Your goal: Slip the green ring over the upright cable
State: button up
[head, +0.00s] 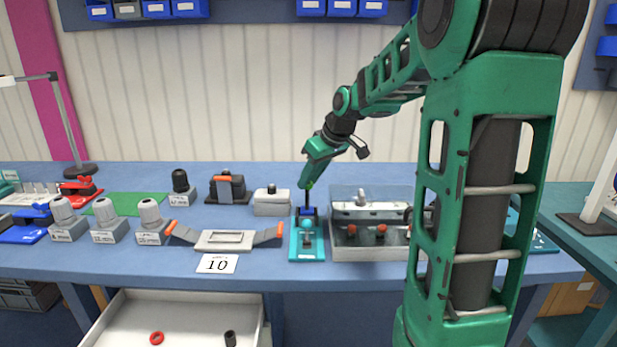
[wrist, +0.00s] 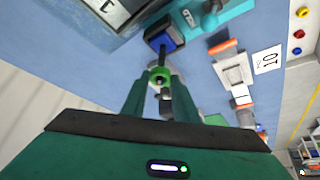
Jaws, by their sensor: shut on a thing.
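My gripper (head: 309,183) points down at the table and is shut on the green ring (wrist: 159,75), which sits between its fingertips in the wrist view. In the head view the ring (head: 310,185) is a small green spot at the fingertips. The upright cable (head: 307,199) is a short black stem rising from a blue block (head: 306,212) on a teal base (head: 307,255). In the wrist view the cable (wrist: 162,54) runs from the block up to the ring. The ring is at the cable's top end; I cannot tell whether it is around it.
A grey tray (head: 372,256) with fittings stands close right of the teal base. A grey fixture with orange-tipped handles (head: 225,240) stands to its left, behind a card marked 10 (head: 217,264). An open drawer (head: 188,310) below holds a red ring (head: 157,338) and a black cylinder.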

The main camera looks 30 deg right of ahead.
jog(key=o, duration=1.1)
jog(key=shift+c, duration=0.2)
jog(key=v, duration=1)
jog(key=shift+r, duration=0.3)
jog(key=shift+s, duration=0.15)
